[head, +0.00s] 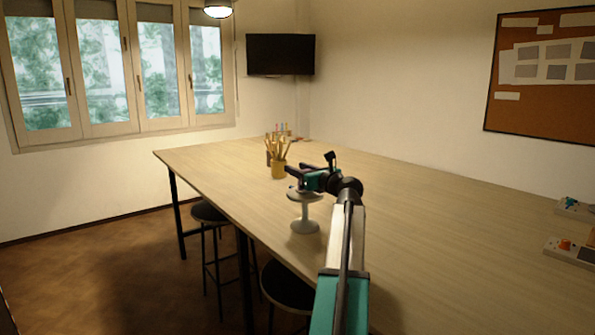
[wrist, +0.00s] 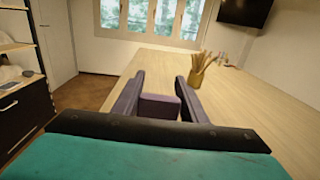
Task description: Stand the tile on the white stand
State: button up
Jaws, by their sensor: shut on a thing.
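My gripper (head: 294,178) is over the table, at or just above the top of the white stand (head: 305,212), a pedestal with a round top and a wide foot. In the wrist view, my gripper (wrist: 159,94) is shut on the tile (wrist: 160,107), a dull purple block between the two fingers. The tile is too small and dark to make out in the head view. I cannot tell whether it touches the stand. The stand is hidden in the wrist view.
A yellow pot of brushes (head: 279,169) stands on the long wooden table (head: 430,235) beyond the stand, with small coloured items behind it. Trays (head: 570,250) lie at the far right. Stools (head: 285,287) stand along the left edge. The table's middle is clear.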

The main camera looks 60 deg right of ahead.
jog(key=o, duration=1.1)
jog(key=shift+f, duration=0.1)
jog(key=shift+s+a, duration=0.1)
jog(key=shift+s, duration=0.05)
jog(key=v, duration=1.1)
jog(key=shift+s+a, duration=0.15)
jog(key=shift+s, duration=0.15)
